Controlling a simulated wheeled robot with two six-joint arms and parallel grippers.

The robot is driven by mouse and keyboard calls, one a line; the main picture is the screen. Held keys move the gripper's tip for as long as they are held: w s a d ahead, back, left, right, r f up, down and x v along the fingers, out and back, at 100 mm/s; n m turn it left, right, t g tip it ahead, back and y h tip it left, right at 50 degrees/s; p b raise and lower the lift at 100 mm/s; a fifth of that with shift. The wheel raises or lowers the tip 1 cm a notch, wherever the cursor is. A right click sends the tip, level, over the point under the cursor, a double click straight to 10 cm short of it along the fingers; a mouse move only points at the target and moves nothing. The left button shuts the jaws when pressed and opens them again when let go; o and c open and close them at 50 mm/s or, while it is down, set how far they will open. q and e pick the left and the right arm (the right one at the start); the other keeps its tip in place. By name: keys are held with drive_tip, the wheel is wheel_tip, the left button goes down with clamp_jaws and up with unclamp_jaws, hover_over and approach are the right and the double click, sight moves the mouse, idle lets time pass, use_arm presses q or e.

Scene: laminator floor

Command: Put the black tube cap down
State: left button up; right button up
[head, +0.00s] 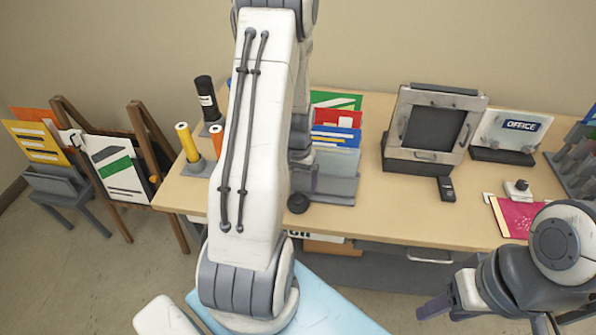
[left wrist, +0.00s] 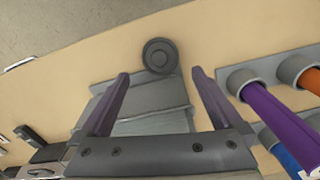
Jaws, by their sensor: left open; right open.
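The black tube cap (head: 298,203) is a dark round piece on the table near its front edge, in front of the grey sheet rack. In the left wrist view the cap (left wrist: 160,55) lies flat, just past the fingertips of my left gripper (left wrist: 160,76). Those fingers are spread and nothing is between them. In the head view my left gripper (head: 303,172) is just above the cap, partly hidden by my arm. My right gripper (head: 487,314) is open and empty at the lower right, in front of the table.
The grey sheet rack (head: 338,189) stands close to the cap. A black tube (head: 207,98), a yellow tube (head: 187,142) and an orange tube (head: 216,132) stand left of my arm. A laminator-like machine (head: 433,130) is at the back right.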

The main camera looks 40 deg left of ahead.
sight(298, 199)
use_arm(q)
wheel_tip(298, 199, up, 6)
drive_tip(key=shift+f+b, duration=0.1)
drive_tip(key=shift+b, duration=0.25)
drive_tip(key=s+d+r+m, duration=0.1)
drive_tip(key=d+r+m, duration=0.25)
drive_tip(key=d, duration=0.55)
drive_tip(key=d+r+m, duration=0.2)
drive_tip(key=d+r, duration=0.2)
drive_tip(key=d, duration=0.6)
drive_tip(key=s+d+r+m, duration=0.2)
drive_tip(key=s+d, duration=0.4)
drive_tip(key=s, duration=0.1)
drive_tip(key=s+d+r+m+h, duration=0.1)
drive_tip(key=s+d+r+m, duration=0.1)
drive_tip(key=s+d, duration=0.4)
drive_tip(key=shift+s+r+m, duration=0.35)
drive_tip(key=shift+s+m, duration=0.5)
drive_tip(key=shift+s, duration=0.25)
